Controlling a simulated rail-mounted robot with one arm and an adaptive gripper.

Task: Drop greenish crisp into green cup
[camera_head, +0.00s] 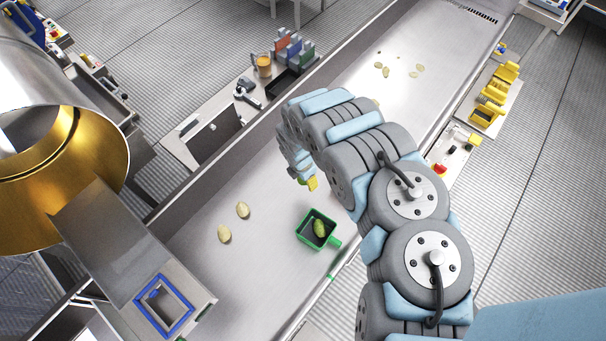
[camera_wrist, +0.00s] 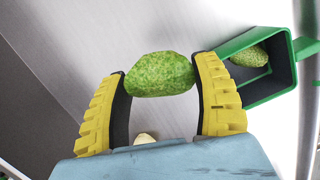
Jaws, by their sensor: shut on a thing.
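My gripper (camera_wrist: 160,85) has yellow fingers with dark inner pads and is shut on a greenish crisp (camera_wrist: 160,74), speckled green, held between the fingertips. The green cup (camera_wrist: 285,84) is at the right in the wrist view, beside my right finger, its opening showing. Another greenish crisp (camera_wrist: 250,56) lies inside it. In the head view the green cup (camera_head: 304,225) stands on the conveyor with the crisp (camera_head: 319,228) inside, below and near my gripper (camera_head: 312,184).
Two pale crisps (camera_head: 224,233) lie on the conveyor (camera_head: 270,280) left of the cup. Several more crisps (camera_head: 384,71) lie farther up the belt. A metal drum with a golden inside (camera_head: 90,165) and a blue frame (camera_head: 163,305) are at the left.

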